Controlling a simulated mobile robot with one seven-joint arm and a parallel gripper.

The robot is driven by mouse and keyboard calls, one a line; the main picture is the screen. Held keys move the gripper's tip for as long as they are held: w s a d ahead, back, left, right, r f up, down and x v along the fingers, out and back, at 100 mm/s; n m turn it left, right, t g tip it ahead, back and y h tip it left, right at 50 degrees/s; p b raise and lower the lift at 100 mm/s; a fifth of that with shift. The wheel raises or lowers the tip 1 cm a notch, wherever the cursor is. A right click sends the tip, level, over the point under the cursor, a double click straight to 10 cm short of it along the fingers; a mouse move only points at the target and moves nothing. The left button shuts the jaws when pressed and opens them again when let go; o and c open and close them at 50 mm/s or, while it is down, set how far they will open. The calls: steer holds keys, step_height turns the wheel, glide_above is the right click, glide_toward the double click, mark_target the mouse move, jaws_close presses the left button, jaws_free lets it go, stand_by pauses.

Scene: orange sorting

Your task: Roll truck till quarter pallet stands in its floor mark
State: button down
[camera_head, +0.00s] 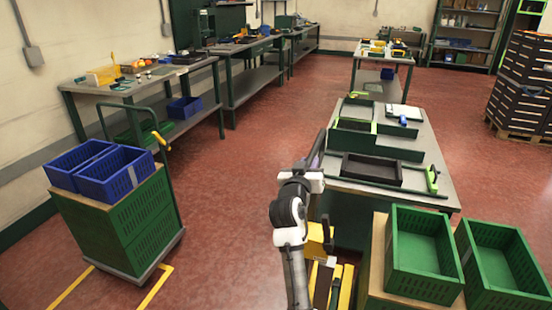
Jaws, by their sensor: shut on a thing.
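My arm rises from the bottom centre, and my gripper (314,181) is at its far end beside the middle bench. It is shut on what looks like a dark upright bar, the truck's handle (319,149); the fingers are hard to make out. Below it is a yellow body, seemingly the truck (318,244), partly hidden by my arm. At left, a green crate stack (128,222) with two blue crates (115,173) on top stands on a grey base. Yellow floor lines (155,287) run from its near side; I cannot tell which load is the quarter pallet.
The middle bench (434,180) stands just right of my gripper. Two green crates (424,252) on a wooden-topped stack fill the lower right. A bench (85,87) lines the left wall. The red floor between left stack and arm is clear.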

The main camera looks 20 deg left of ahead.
steer(key=s+d+b, duration=0.1)
steer(key=d+b, duration=0.1)
steer(key=d, duration=2.9)
steer(key=shift+d, duration=0.25)
steer(key=shift+d+r, duration=0.15)
steer(key=c, duration=1.3)
jaws_free()
steer(key=shift+d, duration=0.2)
steer(key=shift+a, duration=0.1)
steer(key=s+b, duration=0.3)
steer(key=s, duration=1)
steer(key=shift+s+a+b, duration=0.2)
steer(key=shift+s+b, duration=0.1)
steer(key=shift+s, duration=0.1)
